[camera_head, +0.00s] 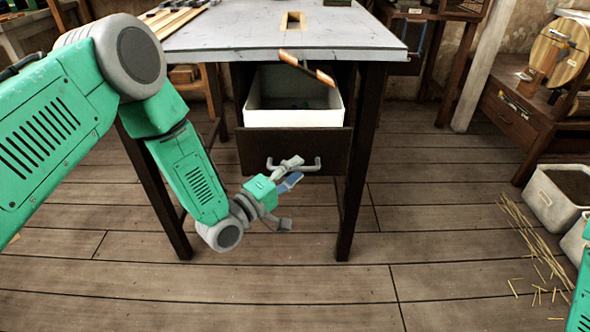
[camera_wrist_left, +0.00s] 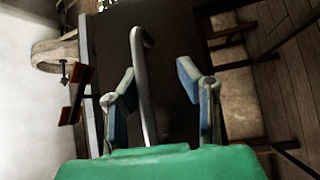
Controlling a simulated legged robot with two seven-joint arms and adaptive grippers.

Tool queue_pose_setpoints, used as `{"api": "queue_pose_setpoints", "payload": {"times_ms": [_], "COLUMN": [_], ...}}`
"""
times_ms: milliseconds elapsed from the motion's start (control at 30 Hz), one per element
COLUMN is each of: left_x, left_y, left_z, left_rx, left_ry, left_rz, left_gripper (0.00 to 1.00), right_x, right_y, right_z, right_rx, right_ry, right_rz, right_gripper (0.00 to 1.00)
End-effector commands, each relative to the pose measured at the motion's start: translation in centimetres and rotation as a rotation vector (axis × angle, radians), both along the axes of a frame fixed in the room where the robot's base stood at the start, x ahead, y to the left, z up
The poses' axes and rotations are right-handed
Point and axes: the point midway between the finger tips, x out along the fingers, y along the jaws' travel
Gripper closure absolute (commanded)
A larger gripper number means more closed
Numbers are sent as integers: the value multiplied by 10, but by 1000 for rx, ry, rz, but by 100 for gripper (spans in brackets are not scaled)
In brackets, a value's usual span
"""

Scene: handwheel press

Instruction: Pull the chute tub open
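The chute tub (camera_head: 293,118) is a white-walled bin with a dark front panel (camera_head: 250,150) under the grey-topped table. Its inside shows from above, with small dark bits at the back. A pale metal bar handle (camera_head: 312,166) crosses the front; it shows in the left wrist view (camera_wrist_left: 141,85) too. My left gripper (camera_head: 286,203) is in front of the panel at handle height and just below. Its blue-padded fingers (camera_wrist_left: 157,75) are spread, with the handle appearing between them, closer to the left finger. Contact cannot be told. My right gripper is out of frame.
The table (camera_head: 350,32) stands above the tub, its dark legs (camera_head: 360,170) on either side. A copper-coloured two-ended lever (camera_head: 306,67) hangs at its front edge. White bins (camera_head: 552,200) and scattered straw (camera_head: 530,240) lie at right. The plank floor in front is clear.

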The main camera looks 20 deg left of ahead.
Motion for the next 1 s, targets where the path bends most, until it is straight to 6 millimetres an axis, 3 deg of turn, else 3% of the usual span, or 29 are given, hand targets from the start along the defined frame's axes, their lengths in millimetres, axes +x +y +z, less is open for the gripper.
{"api": "queue_pose_setpoints", "payload": {"times_ms": [367,800,1000], "left_x": [-7,-79,-100], "left_y": [0,48,60], "left_z": [4,-7,-9], "left_rx": [0,-6,-5], "left_ry": [-7,-5,-9], "left_rz": [-1,3,2], "left_gripper": [69,69,69], "right_x": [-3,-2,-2], "right_y": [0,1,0], "right_z": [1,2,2], "right_rx": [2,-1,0], "right_ry": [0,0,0], "right_rz": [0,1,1], "right_gripper": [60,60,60]}}
